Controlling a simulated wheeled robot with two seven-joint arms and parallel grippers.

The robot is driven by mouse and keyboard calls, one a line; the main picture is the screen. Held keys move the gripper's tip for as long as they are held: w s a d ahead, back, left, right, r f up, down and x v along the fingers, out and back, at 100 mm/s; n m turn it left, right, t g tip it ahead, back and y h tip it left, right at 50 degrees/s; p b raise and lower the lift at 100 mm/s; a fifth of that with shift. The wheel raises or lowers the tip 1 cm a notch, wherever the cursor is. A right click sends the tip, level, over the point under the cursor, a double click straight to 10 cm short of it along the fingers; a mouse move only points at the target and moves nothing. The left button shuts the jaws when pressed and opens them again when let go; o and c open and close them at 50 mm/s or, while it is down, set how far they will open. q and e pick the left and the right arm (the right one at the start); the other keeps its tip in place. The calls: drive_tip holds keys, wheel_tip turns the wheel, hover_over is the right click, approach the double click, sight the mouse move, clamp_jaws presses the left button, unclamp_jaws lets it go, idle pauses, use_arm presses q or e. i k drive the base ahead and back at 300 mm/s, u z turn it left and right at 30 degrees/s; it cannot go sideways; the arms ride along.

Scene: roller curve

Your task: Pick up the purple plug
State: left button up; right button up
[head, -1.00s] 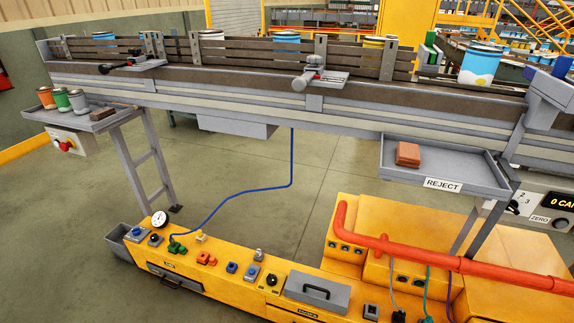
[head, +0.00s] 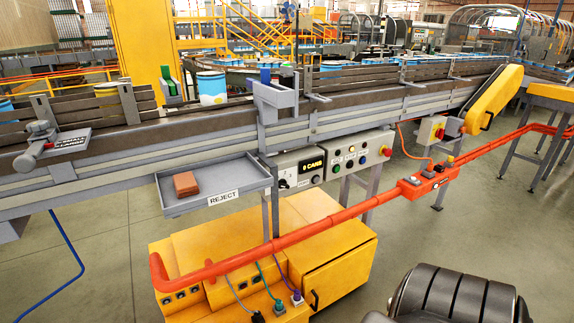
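The purple plug (head: 297,298) shows small at the bottom edge of the head view, in front of the yellow cabinets. A purple cable (head: 285,274) runs from it up to the cabinet front. A green plug (head: 278,305) with a green cable stands just left of it. A dark plug (head: 257,316) on a grey cable is further left, cut by the picture edge. Neither of my grippers is in view.
An orange-red pipe (head: 335,219) runs above the cabinets (head: 200,268) and along the right. The reject tray (head: 245,184) holds a brown block (head: 186,184). A conveyor (head: 330,118) spans the scene. A dark ribbed rounded shape (head: 455,298) fills the bottom right. Floor is open at right.

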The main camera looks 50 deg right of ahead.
sight(297, 295)
drive_tip(key=z, duration=1.4)
drive_tip(key=k, duration=0.4)
drive_tip(key=z, duration=0.2)
drive_tip(key=i, duration=0.55)
